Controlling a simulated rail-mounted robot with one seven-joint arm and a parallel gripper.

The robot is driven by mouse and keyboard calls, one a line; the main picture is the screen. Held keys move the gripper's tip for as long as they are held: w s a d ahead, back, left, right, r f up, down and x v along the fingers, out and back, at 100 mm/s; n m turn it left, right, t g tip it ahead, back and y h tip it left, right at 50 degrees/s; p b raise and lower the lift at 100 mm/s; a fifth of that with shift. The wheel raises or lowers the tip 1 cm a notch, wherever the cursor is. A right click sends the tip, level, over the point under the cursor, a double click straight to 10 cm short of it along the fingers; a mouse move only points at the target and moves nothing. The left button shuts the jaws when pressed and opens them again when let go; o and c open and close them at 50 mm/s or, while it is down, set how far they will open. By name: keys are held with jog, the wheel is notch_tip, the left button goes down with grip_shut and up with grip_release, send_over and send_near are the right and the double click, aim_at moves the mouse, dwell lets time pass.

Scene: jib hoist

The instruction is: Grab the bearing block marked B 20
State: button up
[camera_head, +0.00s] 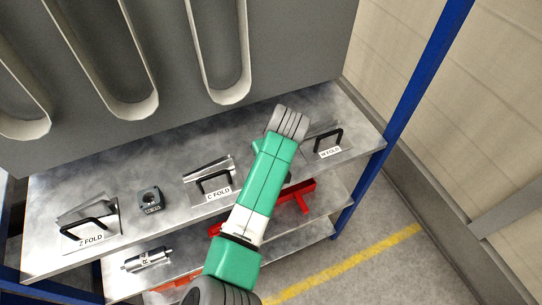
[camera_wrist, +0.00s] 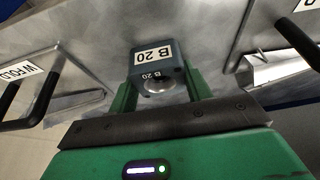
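The bearing block marked B 20 (camera_wrist: 158,68) is a dark grey-blue block with white labels and a round bore. In the wrist view it sits on the metal shelf between the two green fingers of my gripper (camera_wrist: 163,82). The fingers stand apart, one on either side of the block. The right finger shows a small gap; contact on the left is unclear. In the head view my arm hides this block and my gripper. Another dark block (camera_head: 151,201) stands on the shelf between the Z FOLD and C FOLD plates; its label is too small to read.
The upper shelf (camera_head: 130,172) carries plates with black handles: Z FOLD (camera_head: 88,228), C FOLD (camera_head: 212,182) and W FOLD (camera_head: 328,143). A grey panel with slots (camera_head: 170,60) rises behind. A labelled cylinder (camera_head: 147,260) and red parts (camera_head: 296,197) lie below. A blue post (camera_head: 400,110) stands right.

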jog(key=shift+c, duration=0.9)
notch_tip(320, 180, up, 10)
jog(key=p, duration=0.2)
